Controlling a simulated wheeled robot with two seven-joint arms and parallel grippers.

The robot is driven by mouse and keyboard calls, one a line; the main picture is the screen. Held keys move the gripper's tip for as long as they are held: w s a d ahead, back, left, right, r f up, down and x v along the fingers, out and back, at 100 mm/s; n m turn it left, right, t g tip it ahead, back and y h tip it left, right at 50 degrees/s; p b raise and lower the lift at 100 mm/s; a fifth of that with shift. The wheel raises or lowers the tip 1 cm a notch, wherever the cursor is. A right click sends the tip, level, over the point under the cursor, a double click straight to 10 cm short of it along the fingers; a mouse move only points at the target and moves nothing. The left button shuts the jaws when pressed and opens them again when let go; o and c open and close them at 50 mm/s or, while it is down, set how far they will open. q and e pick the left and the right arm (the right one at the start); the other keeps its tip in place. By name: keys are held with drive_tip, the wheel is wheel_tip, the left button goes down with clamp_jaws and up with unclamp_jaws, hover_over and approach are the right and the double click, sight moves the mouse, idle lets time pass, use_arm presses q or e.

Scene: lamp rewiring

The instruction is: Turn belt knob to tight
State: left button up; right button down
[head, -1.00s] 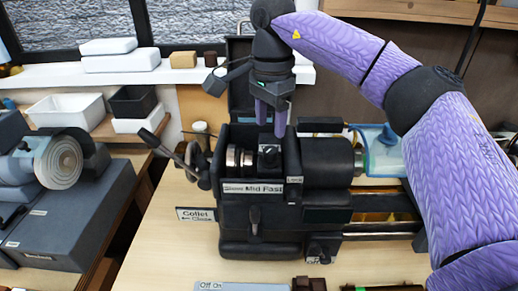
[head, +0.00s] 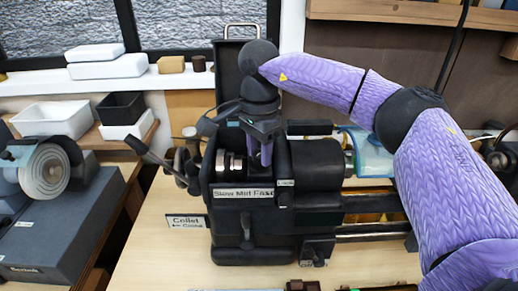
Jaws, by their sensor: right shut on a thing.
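The black lathe-like machine (head: 250,222) stands on the light wooden table. A label reading Slow Mid Fast (head: 243,193) is on its front, with a small lever (head: 247,232) below it. My right gripper (head: 260,158) reaches down from above into the open top of the headstock, beside the shiny metal pulley (head: 231,166). Its purple fingers are shut on a small dark part, which looks like the belt knob; the fingers and housing mostly hide it. My left gripper is out of view.
A Collet sign (head: 186,221) and dark lever handles (head: 148,153) stand at the machine's left. A raised black lid (head: 229,70) stands behind it. Bare table lies at front left.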

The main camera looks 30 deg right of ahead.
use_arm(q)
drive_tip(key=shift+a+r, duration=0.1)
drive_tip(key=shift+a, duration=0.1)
use_arm(e)
drive_tip(key=shift+r+m+p, duration=0.1)
drive_tip(key=shift+m+p, duration=0.25)
drive_tip(key=shift+m, duration=0.25)
drive_tip(key=shift+m+p, duration=0.4)
drive_tip(key=shift+m, duration=0.3)
drive_tip(key=shift+m+p, duration=0.4)
drive_tip(key=shift+m, duration=0.5)
drive_tip(key=m+p, duration=0.1)
drive_tip(key=m, duration=0.1)
drive_tip(key=shift+m, duration=0.4)
drive_tip(key=shift+w+m+p, duration=0.1)
drive_tip(key=shift+m+p, duration=0.3)
drive_tip(key=shift+m, duration=0.5)
drive_tip(key=m+p, duration=0.1)
drive_tip(key=m, duration=0.3)
drive_tip(key=shift+m+p, duration=0.3)
use_arm(q)
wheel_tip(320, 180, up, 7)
drive_tip(key=p, duration=0.1)
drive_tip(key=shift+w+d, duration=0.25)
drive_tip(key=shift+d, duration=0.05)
use_arm(e)
drive_tip(key=shift+d+m, duration=0.1)
drive_tip(key=shift+m, duration=2.1)
drive_tip(key=shift+w, duration=0.1)
